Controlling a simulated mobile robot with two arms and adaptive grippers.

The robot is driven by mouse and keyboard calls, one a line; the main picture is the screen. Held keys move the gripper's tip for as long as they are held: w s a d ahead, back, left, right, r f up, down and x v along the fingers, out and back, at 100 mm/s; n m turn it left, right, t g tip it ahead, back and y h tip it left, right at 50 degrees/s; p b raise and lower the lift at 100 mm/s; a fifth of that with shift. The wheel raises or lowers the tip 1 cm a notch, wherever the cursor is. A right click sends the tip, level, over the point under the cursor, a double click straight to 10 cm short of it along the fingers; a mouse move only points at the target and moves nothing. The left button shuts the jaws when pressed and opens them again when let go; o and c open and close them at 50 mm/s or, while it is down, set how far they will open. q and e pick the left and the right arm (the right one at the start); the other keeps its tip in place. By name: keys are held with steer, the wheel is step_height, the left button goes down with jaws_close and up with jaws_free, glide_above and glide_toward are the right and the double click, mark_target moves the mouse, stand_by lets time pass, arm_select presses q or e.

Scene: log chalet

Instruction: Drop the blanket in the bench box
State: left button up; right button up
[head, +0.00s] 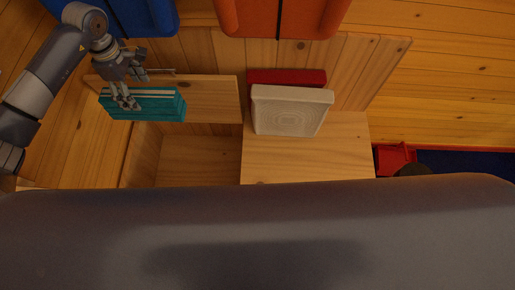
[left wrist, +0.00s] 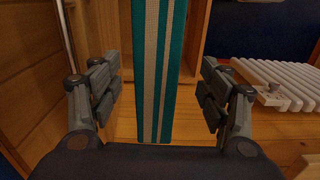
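The folded teal blanket (head: 160,106) with pale stripes is by the raised lid (head: 215,92) of the bench box, above the left part of its open compartment (head: 200,160). My left gripper (head: 127,102) is at the blanket's left part. In the left wrist view, the blanket (left wrist: 160,70) stands between the spread fingers of the left gripper (left wrist: 160,95), with a visible gap on each side. The gripper looks open, not closed on it. I cannot tell what supports the blanket. My right gripper is not in view.
Orange (head: 280,22) and blue (head: 145,18) seat-like pieces stand at the top. A white radiator (left wrist: 280,80) shows in the left wrist view.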

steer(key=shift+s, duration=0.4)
arm_select(q)
step_height(320, 180, up, 12)
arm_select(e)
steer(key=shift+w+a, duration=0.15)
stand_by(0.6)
